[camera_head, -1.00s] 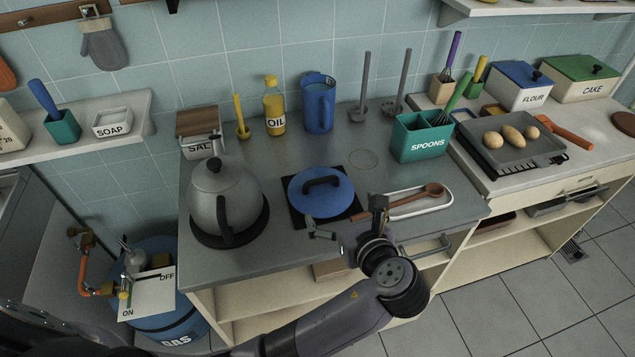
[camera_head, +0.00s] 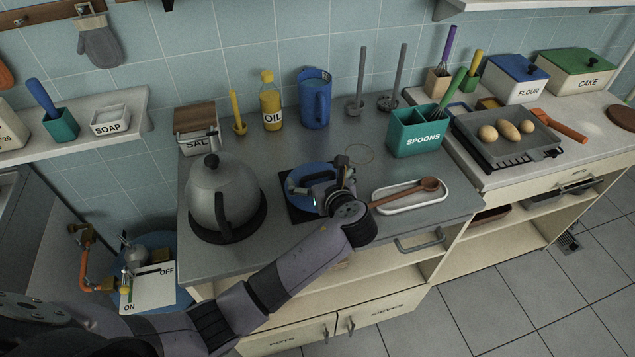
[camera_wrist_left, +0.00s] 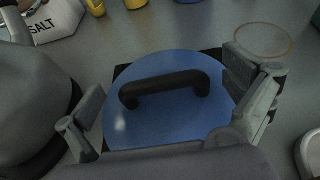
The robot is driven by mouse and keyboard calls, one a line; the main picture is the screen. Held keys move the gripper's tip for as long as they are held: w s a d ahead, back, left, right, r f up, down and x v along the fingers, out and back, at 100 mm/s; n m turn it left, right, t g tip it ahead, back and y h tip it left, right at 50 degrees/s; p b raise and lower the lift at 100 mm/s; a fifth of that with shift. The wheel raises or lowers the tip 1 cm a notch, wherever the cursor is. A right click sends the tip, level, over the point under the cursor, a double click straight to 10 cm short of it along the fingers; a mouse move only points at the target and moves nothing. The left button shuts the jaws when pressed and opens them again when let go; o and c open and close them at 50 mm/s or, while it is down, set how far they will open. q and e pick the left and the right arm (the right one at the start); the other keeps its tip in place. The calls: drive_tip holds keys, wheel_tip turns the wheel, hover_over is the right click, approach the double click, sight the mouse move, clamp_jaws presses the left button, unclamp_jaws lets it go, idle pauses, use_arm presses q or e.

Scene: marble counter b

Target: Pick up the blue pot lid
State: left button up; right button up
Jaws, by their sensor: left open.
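The blue pot lid (camera_head: 300,182) lies on a dark square plate on the grey counter, right of the kettle. Its black arched handle (camera_wrist_left: 165,87) shows whole in the left wrist view, where the blue lid (camera_wrist_left: 160,119) fills the middle. My left gripper (camera_head: 322,182) is over the lid's right part in the head view and hides some of it. In the left wrist view its two fingers (camera_wrist_left: 168,108) are spread wide, one on each side of the lid, with nothing between them gripped. I cannot tell its exact height above the lid. My right gripper is not in view.
A grey kettle (camera_head: 222,190) stands close on the left. A white spoon rest (camera_head: 408,203) with a wooden spoon lies on the right. A blue jug (camera_head: 315,100), an oil bottle (camera_head: 271,102) and a green spoons box (camera_head: 416,135) stand behind, with bare counter between.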

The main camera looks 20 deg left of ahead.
use_arm(q)
drive_tip(key=c, duration=1.3)
